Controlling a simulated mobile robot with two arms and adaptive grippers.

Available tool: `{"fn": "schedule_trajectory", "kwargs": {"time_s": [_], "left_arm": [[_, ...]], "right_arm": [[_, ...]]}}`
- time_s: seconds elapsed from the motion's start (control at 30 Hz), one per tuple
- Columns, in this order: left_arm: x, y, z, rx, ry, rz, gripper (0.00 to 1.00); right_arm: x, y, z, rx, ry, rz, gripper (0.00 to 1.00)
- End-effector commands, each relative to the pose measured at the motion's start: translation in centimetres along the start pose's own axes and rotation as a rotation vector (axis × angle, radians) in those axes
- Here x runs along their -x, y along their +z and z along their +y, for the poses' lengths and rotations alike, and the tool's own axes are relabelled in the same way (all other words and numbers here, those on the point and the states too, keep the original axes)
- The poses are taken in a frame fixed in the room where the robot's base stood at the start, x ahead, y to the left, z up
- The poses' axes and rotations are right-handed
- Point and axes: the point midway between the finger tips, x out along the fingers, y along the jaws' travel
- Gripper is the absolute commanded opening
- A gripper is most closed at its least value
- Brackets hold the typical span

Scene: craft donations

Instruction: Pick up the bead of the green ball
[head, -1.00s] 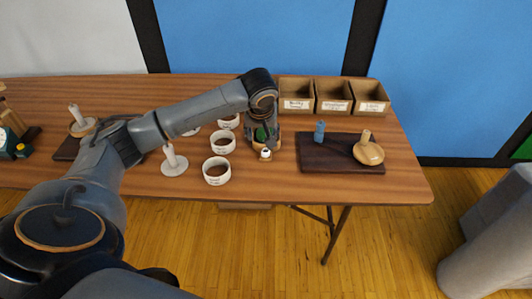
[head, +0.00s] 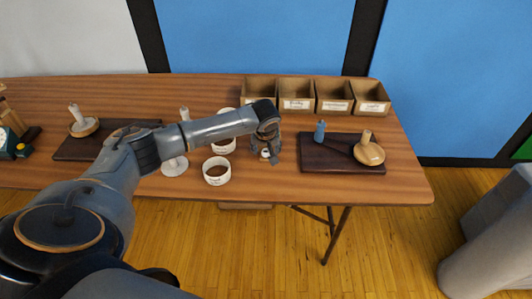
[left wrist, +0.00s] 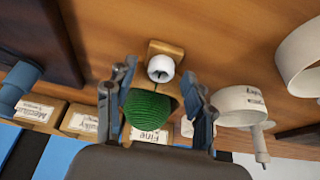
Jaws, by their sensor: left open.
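The green ball (left wrist: 147,110), a ribbed yarn-like ball, shows in the left wrist view between my left gripper's fingers. A white bead (left wrist: 160,68) with a dark hole sits beside it on a wooden piece (left wrist: 165,48), close to the fingertips. In the head view the white bead (head: 265,154) shows just below my left gripper (head: 266,145), and the ball is hidden behind the gripper. The left fingers are spread apart on either side of the ball; I cannot tell whether they touch it. My right gripper is not in view.
Labelled open boxes (head: 297,107) stand along the table's back. White labelled rings (head: 217,178) and white pegged stands (head: 174,168) are left of the gripper. A dark board (head: 340,163) at right holds a blue cylinder (head: 320,132) and a wooden pegged disc (head: 369,154).

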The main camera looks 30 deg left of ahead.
Motion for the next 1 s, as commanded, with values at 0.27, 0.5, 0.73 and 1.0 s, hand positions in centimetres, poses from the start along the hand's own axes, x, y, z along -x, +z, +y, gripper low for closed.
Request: {"fn": "schedule_trajectory", "kwargs": {"time_s": [0.27, 0.5, 0.73, 1.0], "left_arm": [[0.0, 0.0, 0.0, 0.000, 0.000, 0.000, 0.26], [0.1, 0.0, 0.0, 0.000, 0.000, 0.000, 0.16], [0.2, -0.1, 0.0, 0.000, 0.000, 0.000, 0.16], [2.8, -1.2, 0.0, 0.001, 0.002, 0.002, 0.16]], "right_arm": [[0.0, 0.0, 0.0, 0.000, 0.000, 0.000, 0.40], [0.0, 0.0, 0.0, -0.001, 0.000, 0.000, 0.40], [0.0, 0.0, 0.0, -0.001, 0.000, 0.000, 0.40], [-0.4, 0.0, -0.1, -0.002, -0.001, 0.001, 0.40]]}}
